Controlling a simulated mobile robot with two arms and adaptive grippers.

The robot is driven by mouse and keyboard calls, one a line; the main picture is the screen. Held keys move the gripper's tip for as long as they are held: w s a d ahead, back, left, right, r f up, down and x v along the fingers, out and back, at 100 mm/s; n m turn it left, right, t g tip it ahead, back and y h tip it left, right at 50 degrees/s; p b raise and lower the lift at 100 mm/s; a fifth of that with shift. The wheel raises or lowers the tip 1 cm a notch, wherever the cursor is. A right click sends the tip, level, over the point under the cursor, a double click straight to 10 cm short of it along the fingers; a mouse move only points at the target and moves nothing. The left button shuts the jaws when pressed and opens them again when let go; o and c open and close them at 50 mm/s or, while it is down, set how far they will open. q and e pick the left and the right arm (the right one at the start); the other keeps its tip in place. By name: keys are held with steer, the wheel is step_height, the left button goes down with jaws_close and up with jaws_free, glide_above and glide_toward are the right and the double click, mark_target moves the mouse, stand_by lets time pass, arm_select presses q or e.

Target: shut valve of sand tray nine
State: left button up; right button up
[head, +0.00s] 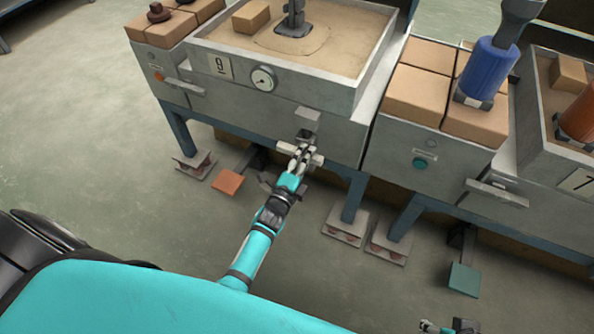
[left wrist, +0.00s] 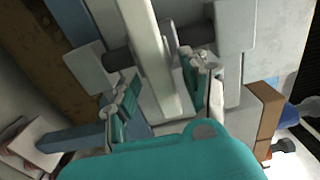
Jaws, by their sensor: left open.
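Sand tray nine (head: 345,88) is a grey metal box of sand with a "9" plate (head: 220,66) and a round gauge (head: 263,79) on its front. Low on that front is a grey bracket (head: 307,118), with what looks like the valve at my left gripper (head: 302,153). In the left wrist view, a pale lever (left wrist: 148,45) on a dark cross rod (left wrist: 117,60) runs down between the open fingers of my left gripper (left wrist: 162,92). I cannot tell whether either finger touches it. The gripper hides part of the valve in the head view. My right gripper (head: 450,327) shows partly at the bottom edge.
Left of the tray is a brick-topped box with a bar handle (head: 185,88). An orange pedal (head: 228,182) and steel table legs (head: 355,198) stand below. To the right are another brick-topped box (head: 405,142), a blue-bodied tool (head: 487,70) and tray seven (head: 540,158). Floor at left is clear.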

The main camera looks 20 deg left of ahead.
arm_select(q)
steer(key=s, duration=1.1)
steer(key=shift+a, duration=0.15)
